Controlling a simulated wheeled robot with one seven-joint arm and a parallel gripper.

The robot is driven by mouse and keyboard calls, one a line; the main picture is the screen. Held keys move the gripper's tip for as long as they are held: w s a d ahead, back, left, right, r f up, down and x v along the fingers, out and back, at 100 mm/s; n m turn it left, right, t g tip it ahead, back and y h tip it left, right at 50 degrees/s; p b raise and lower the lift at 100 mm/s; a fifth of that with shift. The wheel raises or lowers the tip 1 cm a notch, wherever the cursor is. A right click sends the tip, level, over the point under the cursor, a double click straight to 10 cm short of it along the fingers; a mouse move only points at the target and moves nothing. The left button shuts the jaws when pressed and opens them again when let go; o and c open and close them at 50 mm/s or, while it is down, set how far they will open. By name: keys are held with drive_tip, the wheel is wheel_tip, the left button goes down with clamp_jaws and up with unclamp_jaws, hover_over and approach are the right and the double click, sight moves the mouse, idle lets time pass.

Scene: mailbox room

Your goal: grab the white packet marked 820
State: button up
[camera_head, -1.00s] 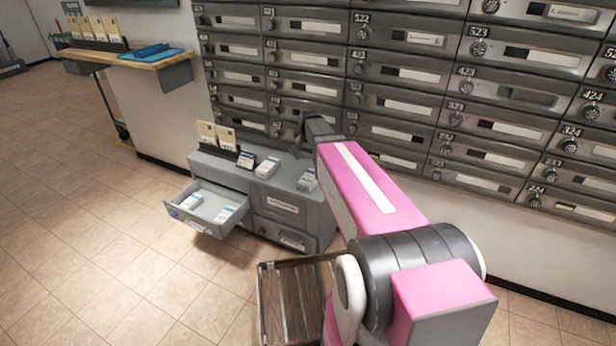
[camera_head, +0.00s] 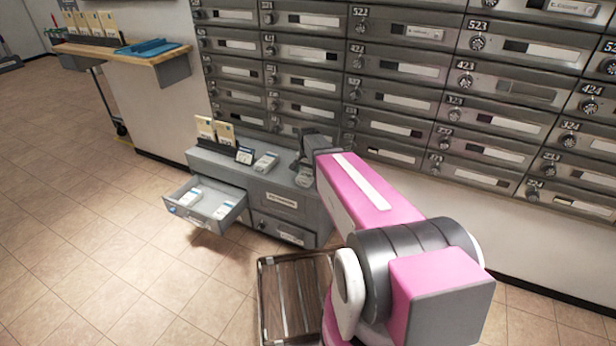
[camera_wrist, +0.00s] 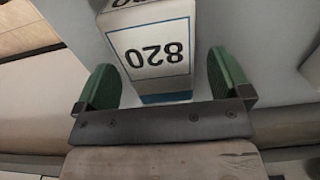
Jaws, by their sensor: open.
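The white packet marked 820 (camera_wrist: 156,52) shows large in the wrist view, with its number upside down and a blue band along its lower edge. It lies on the grey top of the low cabinet (camera_head: 236,179). My gripper (camera_wrist: 162,80) is open, with one green finger on each side of the packet and gaps between fingers and packet. In the head view my arm reaches down over the right end of the cabinet top and mostly hides the packet there.
A drawer (camera_head: 205,205) stands pulled out at the cabinet's left, with white packets inside. Another packet stack (camera_head: 265,161) and a card holder (camera_head: 214,133) stand on the top. Mailboxes (camera_head: 410,70) line the wall behind. A slatted rack (camera_head: 292,297) stands in front.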

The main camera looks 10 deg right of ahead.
drive_tip(key=shift+f, duration=0.45)
drive_tip(key=c, duration=1.1)
drive_tip(key=shift+o, duration=0.2)
drive_tip(key=shift+r, duration=0.15)
